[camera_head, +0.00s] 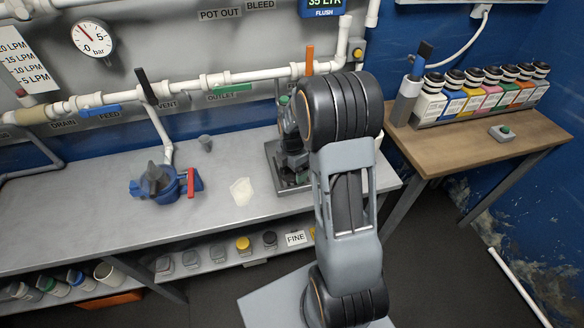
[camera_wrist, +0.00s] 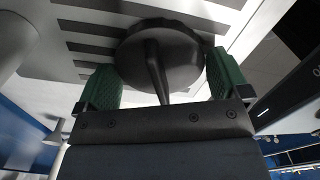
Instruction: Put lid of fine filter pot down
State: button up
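In the wrist view a dark round lid (camera_wrist: 185,62) with a thin stem sits between the two green finger pads of my gripper (camera_wrist: 163,75). The pads meet its rim on both sides, so my gripper looks shut on it. In the head view my arm hides most of the gripper; only a bit of green shows left of the arm. A blue pot (camera_head: 168,192) with a red handle and a grey pointed piece on top stands on the grey bench. I cannot tell whether it is the fine filter pot.
A dark fixture on a metal plate (camera_head: 288,183) stands on the bench (camera_head: 80,195) beside my arm. A white sheet (camera_head: 241,191) and a small grey piece (camera_head: 205,142) lie there. Pipes (camera_head: 235,77) run above. A wooden table (camera_head: 480,138) holds several bottles. A FINE label (camera_head: 296,238) marks the lower shelf.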

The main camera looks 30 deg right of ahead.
jog(key=shift+o, duration=0.4)
jog(key=shift+r, duration=0.55)
notch_tip(320, 180, up, 10)
jog(key=s+a+r+m+t, duration=0.1)
jog(key=s+a+m, duration=0.3)
jog(key=s+m, duration=0.4)
jog(key=s+a+r+m+t, duration=0.2)
jog(key=s+a+r+m, duration=0.2)
jog(key=s+m, duration=0.4)
jog(key=shift+a+r+m+t, duration=0.3)
jog(key=shift+a+m, duration=0.5)
jog(key=shift+m, duration=1.3)
jog(key=shift+s, duration=0.1)
jog(key=shift+c, duration=0.5)
